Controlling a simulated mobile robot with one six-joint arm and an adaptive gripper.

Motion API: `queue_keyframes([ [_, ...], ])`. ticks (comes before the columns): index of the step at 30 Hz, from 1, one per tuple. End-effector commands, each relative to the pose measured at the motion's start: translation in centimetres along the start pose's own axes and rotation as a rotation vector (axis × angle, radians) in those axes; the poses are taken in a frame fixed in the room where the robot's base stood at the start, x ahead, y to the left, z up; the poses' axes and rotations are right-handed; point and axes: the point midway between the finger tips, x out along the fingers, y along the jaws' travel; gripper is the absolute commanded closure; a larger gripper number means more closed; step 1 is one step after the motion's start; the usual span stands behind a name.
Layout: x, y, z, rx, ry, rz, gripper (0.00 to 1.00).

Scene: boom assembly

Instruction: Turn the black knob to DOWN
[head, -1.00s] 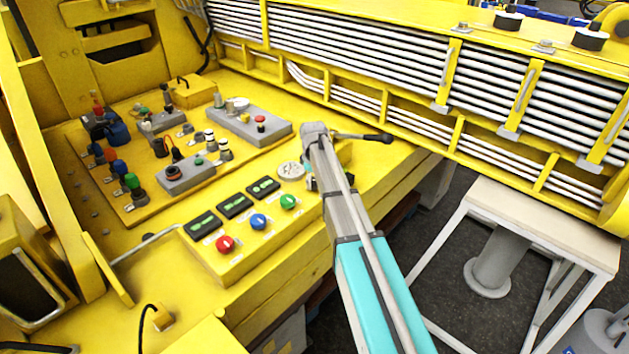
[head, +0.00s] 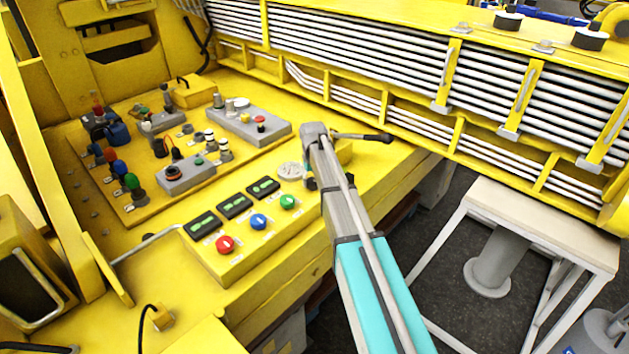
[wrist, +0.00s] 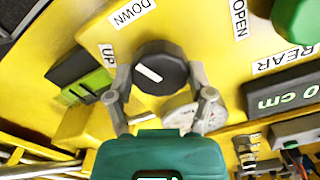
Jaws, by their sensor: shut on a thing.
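The black knob (wrist: 160,68) is round with a short white pointer mark and sits on the yellow panel in the wrist view. Its mark slants, with the outer end toward the left, nearer the side of the UP label (wrist: 108,68). The DOWN label (wrist: 132,12) is above and left of the knob. My gripper (wrist: 160,82) is shut on the knob, one finger on its left side and one on its right. In the head view my arm hides the knob and most of my gripper.
A green knob (wrist: 297,18) with the OPEN and REAR labels is right of the black knob. A row of red (head: 226,244), blue (head: 258,221) and green (head: 288,202) knobs lies left of my arm. A yellow boom with pipes (head: 360,50) runs behind.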

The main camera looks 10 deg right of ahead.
Motion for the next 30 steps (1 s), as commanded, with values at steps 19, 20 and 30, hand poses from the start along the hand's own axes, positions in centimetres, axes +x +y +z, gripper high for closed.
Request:
queue_keyframes([
  [19, -0.01, 0.06, -0.27, 0.347, 0.007, 0.0, 0.79],
  [20, -0.01, 0.06, -0.27, 0.349, 0.007, 0.0, 0.79],
  [30, -0.01, 0.04, -0.27, 0.354, 0.006, 0.0, 0.79],
])
